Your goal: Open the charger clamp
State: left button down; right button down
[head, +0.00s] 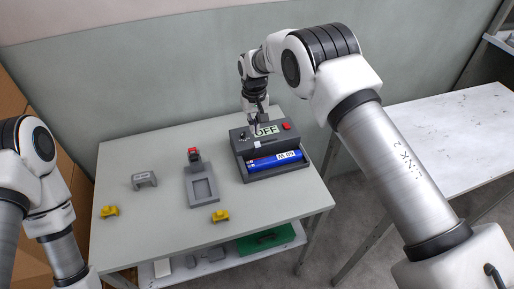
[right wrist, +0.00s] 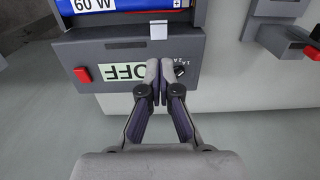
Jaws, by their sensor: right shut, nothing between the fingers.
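The grey charger (head: 243,147) stands at the right part of the table, with a display reading OFF (right wrist: 123,71), a red button (right wrist: 82,75) and a dark knob (right wrist: 179,70). A blue battery (head: 279,160) lies in its front bay. A small pale tab (right wrist: 158,29), apparently the clamp, sits at the bay's edge by the battery; it shows partly in the head view (head: 252,143). My right gripper (right wrist: 158,64) is shut and empty over the panel, between display and knob, just short of the tab. Whether it touches the panel is unclear. My left gripper is out of view.
A grey holder with a red-topped part (head: 201,186), a grey bracket (head: 144,180) and two yellow pieces (head: 110,211) (head: 220,215) lie left of the charger. A lower shelf holds a green tray (head: 264,240).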

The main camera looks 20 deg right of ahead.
aim_at(256, 148)
jog(key=shift+s+r+p, duration=0.15)
jog(key=shift+s+p, duration=0.6)
jog(key=shift+s, duration=0.3)
jog(key=s+p, duration=0.2)
jog(key=s, duration=0.2)
jog(key=shift+d, duration=0.1)
jog(key=shift+f+b, duration=1.45)
jog(key=shift+f, duration=1.2)
